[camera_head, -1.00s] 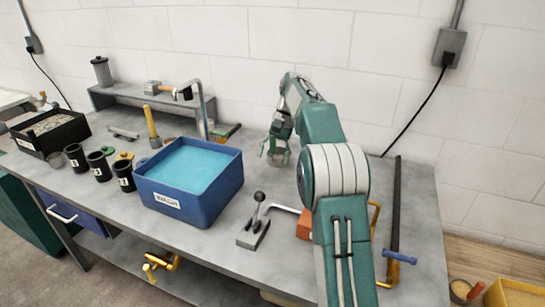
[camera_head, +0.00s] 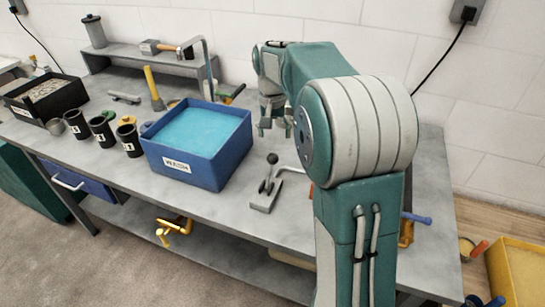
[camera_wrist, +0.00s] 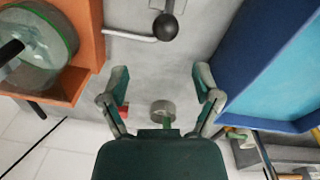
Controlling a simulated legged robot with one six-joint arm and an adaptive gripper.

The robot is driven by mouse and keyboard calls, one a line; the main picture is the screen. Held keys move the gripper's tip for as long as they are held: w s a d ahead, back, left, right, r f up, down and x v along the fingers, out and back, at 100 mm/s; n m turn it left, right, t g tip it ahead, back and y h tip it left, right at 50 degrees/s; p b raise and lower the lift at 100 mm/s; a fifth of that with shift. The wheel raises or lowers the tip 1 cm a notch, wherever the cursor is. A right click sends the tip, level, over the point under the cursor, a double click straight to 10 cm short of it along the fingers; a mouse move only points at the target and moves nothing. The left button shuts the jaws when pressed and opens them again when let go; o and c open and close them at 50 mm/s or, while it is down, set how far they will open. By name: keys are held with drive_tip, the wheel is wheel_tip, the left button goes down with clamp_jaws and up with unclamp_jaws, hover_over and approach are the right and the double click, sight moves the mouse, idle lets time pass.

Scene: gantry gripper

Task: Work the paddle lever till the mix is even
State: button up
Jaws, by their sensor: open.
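A lever with a black ball knob (camera_head: 272,158) stands on a small grey base (camera_head: 265,196) at the bench's front, right of the blue tub. In the wrist view the knob (camera_wrist: 166,27) is at the top centre, beyond the fingertips. My gripper (camera_head: 275,130) is open and empty, behind and above the lever, and does not touch it. In the wrist view its fingers (camera_wrist: 160,76) are spread apart. A clear vessel with a green rim (camera_wrist: 38,48) sits in an orange housing (camera_wrist: 88,20) on the left. My arm hides most of this housing in the head view.
The blue tub (camera_head: 193,172) of light blue material stands close to the lever. A small grey round piece (camera_wrist: 162,113) shows between the fingers' bases in the wrist view. Black cups (camera_head: 103,133) and a black bin (camera_head: 45,110) stand further left. Bare bench lies around the lever.

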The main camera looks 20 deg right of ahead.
sight(272, 156)
drive_tip(key=f, duration=0.5)
drive_tip(key=a+f, duration=0.1)
drive_tip(key=f, duration=0.2)
drive_tip(key=shift+s+a+f, duration=0.1)
drive_tip(key=shift+d+f, duration=0.3)
drive_tip(key=shift+d, duration=0.15)
drive_tip(key=shift+a, duration=0.2)
clamp_jaws()
